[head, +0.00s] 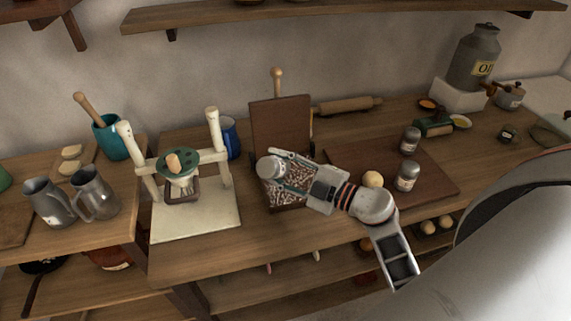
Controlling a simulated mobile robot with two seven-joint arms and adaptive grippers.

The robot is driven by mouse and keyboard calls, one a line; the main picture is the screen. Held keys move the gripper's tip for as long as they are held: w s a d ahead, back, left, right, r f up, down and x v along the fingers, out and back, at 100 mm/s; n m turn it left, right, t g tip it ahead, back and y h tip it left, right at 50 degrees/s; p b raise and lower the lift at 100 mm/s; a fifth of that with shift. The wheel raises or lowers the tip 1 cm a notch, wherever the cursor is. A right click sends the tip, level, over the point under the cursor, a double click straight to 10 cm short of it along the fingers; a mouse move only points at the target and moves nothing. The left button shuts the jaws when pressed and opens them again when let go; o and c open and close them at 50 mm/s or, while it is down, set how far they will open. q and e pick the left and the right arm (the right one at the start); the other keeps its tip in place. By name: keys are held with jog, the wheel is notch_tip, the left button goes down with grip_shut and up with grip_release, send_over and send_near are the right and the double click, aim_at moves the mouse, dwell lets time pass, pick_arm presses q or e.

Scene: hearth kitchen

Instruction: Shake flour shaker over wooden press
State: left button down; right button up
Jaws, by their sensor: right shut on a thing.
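The wooden press (281,128) stands open near the middle of the counter, its dark brown lid board upright. Its lower part is speckled with white and partly hidden by my right gripper (284,172). My right gripper reaches in from the right and is shut on the flour shaker (268,167), a small grey metal can with a pale top. The shaker is held over the lower part of the press, in front of the lid board. My left gripper is not in view.
A cream stand with a green disc (196,157) is left of the press, beside metal jugs (95,195). A brown board (432,181) at right bears two grey shakers (407,176) and a round dough ball (373,179). A rolling pin (348,105) lies behind.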

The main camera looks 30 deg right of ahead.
jog(key=shift+a, duration=0.25)
jog(key=shift+s+a, duration=0.25)
jog(key=shift+a, duration=0.2)
jog(key=shift+w+d, duration=0.4)
jog(key=shift+d, duration=0.15)
jog(key=w+d, duration=0.2)
jog(key=w, duration=0.6)
dwell(0.9)
jog(key=shift+s+a+r, duration=0.1)
jog(key=shift+a, duration=0.05)
